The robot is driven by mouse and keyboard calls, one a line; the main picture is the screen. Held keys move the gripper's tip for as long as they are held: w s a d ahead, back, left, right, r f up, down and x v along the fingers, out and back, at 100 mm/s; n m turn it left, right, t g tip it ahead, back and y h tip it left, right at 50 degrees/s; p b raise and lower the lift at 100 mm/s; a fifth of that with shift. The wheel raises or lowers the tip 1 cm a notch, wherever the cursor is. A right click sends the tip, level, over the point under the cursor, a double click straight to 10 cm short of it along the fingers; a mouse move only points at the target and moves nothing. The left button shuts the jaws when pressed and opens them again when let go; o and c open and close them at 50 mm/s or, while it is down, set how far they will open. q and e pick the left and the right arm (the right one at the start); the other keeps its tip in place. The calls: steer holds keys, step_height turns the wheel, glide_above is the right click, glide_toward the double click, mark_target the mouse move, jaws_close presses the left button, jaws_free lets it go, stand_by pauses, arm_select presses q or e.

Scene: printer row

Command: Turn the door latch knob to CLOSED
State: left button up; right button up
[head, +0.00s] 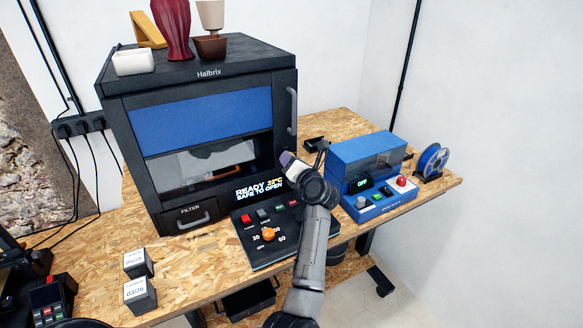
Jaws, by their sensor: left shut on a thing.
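The black Halbrix printer (207,74) stands on the wooden bench, with a blue panel and a window in its front door (200,120). My left gripper (288,160) is at the right edge of the printer's front, below the door's vertical handle (291,110). It is shut on what seems to be the door latch knob, which the gripper and wrist hide. I cannot read the knob's position or its labels. The printer's display reads READY 22°C, SAFE TO OPEN (259,189). My right gripper is not in view.
A blue machine (366,153) reading OFF and a blue spool (433,161) stand to the right. Two small labelled boxes (140,294) are at the front left. Pots and a vase (173,29) top the printer.

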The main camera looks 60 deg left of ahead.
arm_select(q)
steer(key=shift+n+b, duration=0.5)
steer(key=shift+n, duration=0.2)
steer(key=o, duration=0.9)
steer(key=shift+s+d+b, duration=0.2)
steer(key=shift+d, duration=2.1)
steer(key=shift+s+d+b, duration=0.15)
steer(key=shift+d, duration=2.15)
steer(key=shift+s+d+b, duration=0.2)
steer(key=shift+d, duration=2.1)
